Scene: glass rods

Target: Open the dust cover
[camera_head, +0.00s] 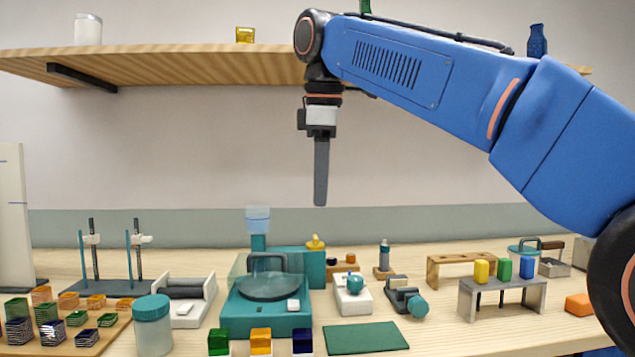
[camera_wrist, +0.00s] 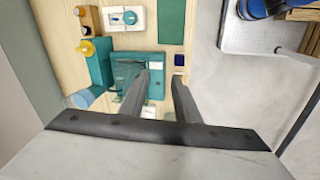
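The dust cover (camera_head: 240,267) is a see-through teal hood on a teal machine (camera_head: 245,318), with a dark arched handle (camera_head: 268,256). It appears lowered over a round grey disc. The machine also shows in the wrist view (camera_wrist: 122,60), partly hidden by a finger; the cover is hard to make out there. My gripper (camera_head: 320,203) hangs pointing down, high above the bench and a little right of the cover, touching nothing. In the wrist view its fingertips (camera_wrist: 167,72) are apart with nothing between them.
Coloured blocks (camera_head: 260,340) stand in front of the machine, beside a green mat (camera_head: 365,338). A white device (camera_head: 352,297) is to its right, a lidded jar (camera_head: 153,325) to its left. A wooden shelf (camera_head: 200,66) is above. The air around my gripper is clear.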

